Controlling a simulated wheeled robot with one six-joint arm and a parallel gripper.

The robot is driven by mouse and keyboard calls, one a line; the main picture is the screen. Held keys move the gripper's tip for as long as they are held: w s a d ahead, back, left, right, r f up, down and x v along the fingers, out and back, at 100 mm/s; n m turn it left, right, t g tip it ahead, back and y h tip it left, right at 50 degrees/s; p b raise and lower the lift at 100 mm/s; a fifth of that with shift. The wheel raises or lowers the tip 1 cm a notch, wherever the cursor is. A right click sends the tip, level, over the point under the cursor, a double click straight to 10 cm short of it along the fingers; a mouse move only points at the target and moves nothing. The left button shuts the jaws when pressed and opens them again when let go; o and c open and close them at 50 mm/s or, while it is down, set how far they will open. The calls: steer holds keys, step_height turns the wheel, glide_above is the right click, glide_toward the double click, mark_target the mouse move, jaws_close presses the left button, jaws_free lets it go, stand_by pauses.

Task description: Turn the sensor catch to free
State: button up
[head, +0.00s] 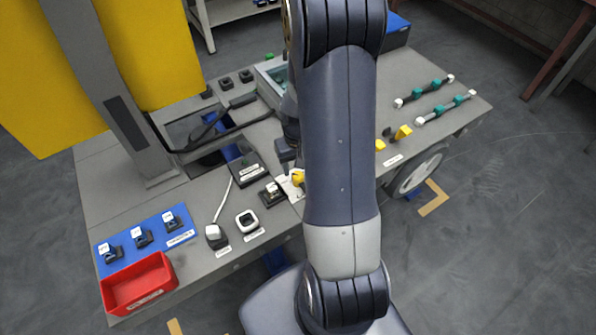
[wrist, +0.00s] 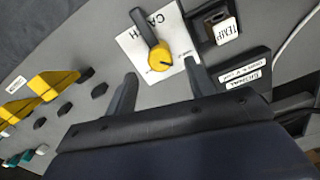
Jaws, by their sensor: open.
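The sensor catch is a yellow round knob (wrist: 160,60) with a dark lever (wrist: 143,27), on a white plate (wrist: 178,22) marked with "CATCH" lettering. The lever points up and slightly left in the wrist view. In the head view the yellow knob (head: 298,178) is partly hidden by my arm. My gripper (wrist: 160,70) is open, with its two dark fingers apart on either side of the knob's lower edge in the picture. Nothing is between the fingers that I can see held. Whether they touch the knob I cannot tell.
A "TEMP" labelled unit (wrist: 218,26) sits close right of the plate. A dark labelled box (wrist: 248,72) lies beyond it. Larger yellow blocks (wrist: 53,84) and dark pegs stand left. A red bin (head: 138,284) sits at the bench's front left.

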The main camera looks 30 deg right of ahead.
mark_target(298, 175)
step_height(298, 175, up, 5)
steer(key=shift+r, duration=0.1)
stand_by(0.4)
step_height(298, 175, down, 11)
steer(key=shift+r+b, duration=0.1)
steer(key=shift+b, duration=0.2)
stand_by(0.5)
